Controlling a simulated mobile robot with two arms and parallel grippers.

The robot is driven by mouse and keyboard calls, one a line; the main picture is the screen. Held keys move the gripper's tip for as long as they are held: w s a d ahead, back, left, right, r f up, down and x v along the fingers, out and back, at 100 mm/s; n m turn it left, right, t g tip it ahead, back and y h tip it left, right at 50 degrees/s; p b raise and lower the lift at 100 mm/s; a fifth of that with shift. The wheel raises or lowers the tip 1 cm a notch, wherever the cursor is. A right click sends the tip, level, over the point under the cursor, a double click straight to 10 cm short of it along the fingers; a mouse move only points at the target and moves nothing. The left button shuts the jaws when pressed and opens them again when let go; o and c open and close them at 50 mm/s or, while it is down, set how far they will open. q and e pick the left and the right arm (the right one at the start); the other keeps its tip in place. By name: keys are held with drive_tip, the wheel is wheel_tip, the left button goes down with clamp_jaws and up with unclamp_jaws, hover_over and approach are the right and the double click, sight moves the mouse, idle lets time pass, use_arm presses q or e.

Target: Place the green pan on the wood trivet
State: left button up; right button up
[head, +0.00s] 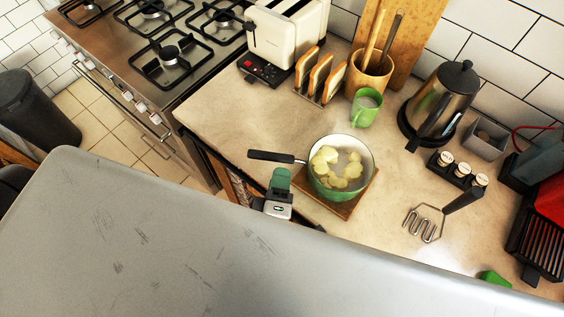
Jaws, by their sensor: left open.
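The green pan (326,190) has a pale rim and a dark handle (271,156) pointing left. It holds several yellowish chunks in liquid. The wood trivet (346,209) shows beneath the pan, at its lower edge and sides, and the pan appears to rest on it, upright. My left gripper (280,181) is open and empty, just left of the pan and below its handle in the picture, apart from both. My right gripper is not in view.
A masher (425,222) and spice jars (463,170) lie right of the pan. A green mug (366,107), toast rack (321,80) and kettle (440,103) stand behind. Counter left of the handle is clear. A large grey surface hides the foreground.

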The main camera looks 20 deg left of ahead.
use_arm(q)
drive_tip(key=s, duration=0.2)
drive_tip(key=s+d+b, duration=0.1)
drive_tip(key=s, duration=0.2)
drive_tip(key=shift+r, duration=0.1)
idle(1.3)
